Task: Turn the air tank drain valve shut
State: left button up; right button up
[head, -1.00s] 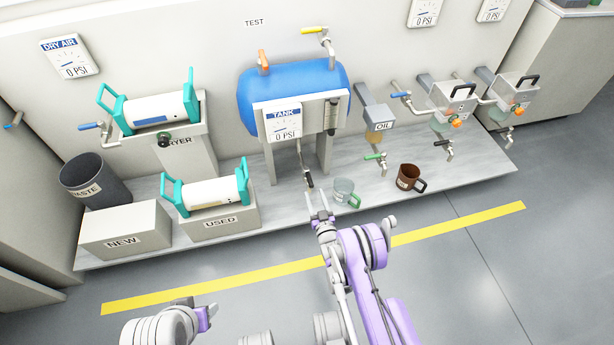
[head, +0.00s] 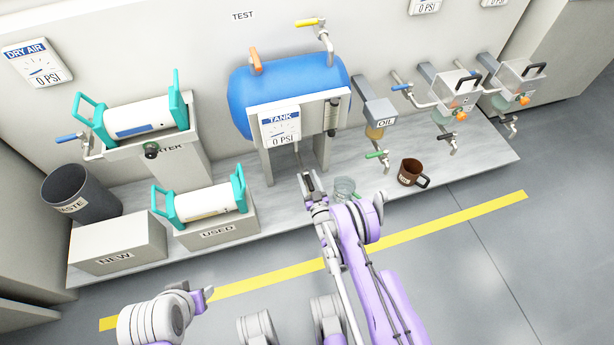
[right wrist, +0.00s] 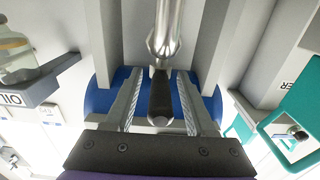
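The blue air tank (head: 290,88) stands on a grey frame against the wall, with a TANK gauge (head: 281,127) reading 0 PSI in front. Its drain valve hangs from a thin pipe (head: 298,158) below. In the right wrist view the metal valve body (right wrist: 163,45) carries a dark handle (right wrist: 160,98). My right gripper (head: 309,185) is at the valve below the tank. In the right wrist view its two fingers (right wrist: 160,80) are open on either side of the handle, with gaps visible.
A clear mug (head: 343,188) stands just right of my right gripper, partly hidden by my arm. A brown mug (head: 411,171) is further right. The USED box (head: 218,234) is at the left. An oil dispenser (head: 378,112) hangs right of the tank.

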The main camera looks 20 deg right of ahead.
grip_shut()
dwell(1.3)
